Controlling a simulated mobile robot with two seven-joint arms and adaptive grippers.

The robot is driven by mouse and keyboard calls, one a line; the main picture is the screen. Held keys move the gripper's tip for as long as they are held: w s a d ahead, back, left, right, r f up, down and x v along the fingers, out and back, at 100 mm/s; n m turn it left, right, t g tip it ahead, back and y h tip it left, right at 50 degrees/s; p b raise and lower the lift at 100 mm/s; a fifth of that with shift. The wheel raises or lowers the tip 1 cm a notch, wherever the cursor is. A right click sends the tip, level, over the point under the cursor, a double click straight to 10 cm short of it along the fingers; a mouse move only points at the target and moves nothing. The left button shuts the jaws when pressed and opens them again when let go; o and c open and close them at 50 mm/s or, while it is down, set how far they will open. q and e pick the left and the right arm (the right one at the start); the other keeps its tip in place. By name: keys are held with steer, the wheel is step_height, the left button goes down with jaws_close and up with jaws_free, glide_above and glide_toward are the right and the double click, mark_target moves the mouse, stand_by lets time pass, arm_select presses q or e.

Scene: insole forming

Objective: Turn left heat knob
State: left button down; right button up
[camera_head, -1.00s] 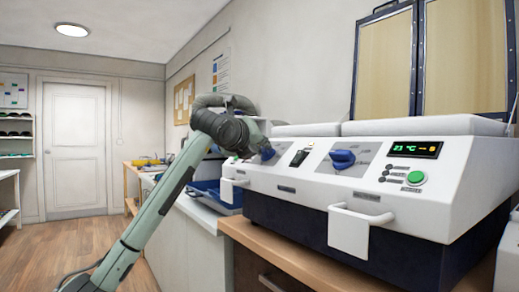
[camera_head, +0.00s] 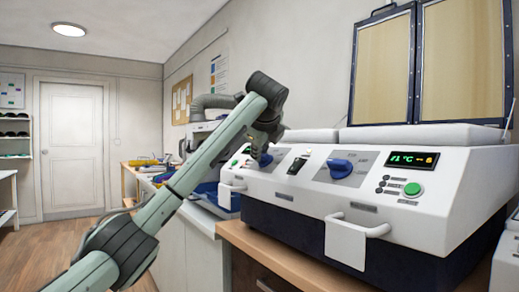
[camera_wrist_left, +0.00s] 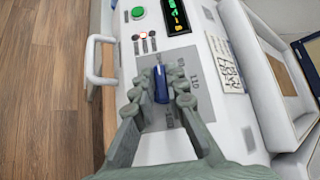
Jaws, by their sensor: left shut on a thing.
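The left heat knob (camera_head: 264,160) is a blue knob on the sloped front panel of the white forming machine (camera_head: 385,208). In the left wrist view the knob (camera_wrist_left: 161,84) is upright between the two fingers of my left gripper (camera_wrist_left: 160,92), which is shut on it. In the head view my left gripper (camera_head: 262,148) is at this knob, and my forearm and wrist hide part of the panel around it. A second blue knob (camera_head: 341,169) is farther right on the panel, untouched. My right gripper is not in view.
A lit display (camera_head: 412,160) and green button (camera_head: 412,189) are at the panel's right. A black rocker switch (camera_head: 297,166) lies between the knobs. White handles (camera_head: 350,238) stick out in front. A blue tray (camera_head: 226,199) is at left.

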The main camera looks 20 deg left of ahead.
arm_select(q)
steer(key=shift+f, duration=0.1)
stand_by(0.4)
steer(key=c, duration=1.5)
jaws_free()
steer(key=shift+c, duration=0.2)
steer(key=v, duration=1.2)
steer(key=shift+r, duration=0.2)
steer(key=shift+d+f, duration=0.1)
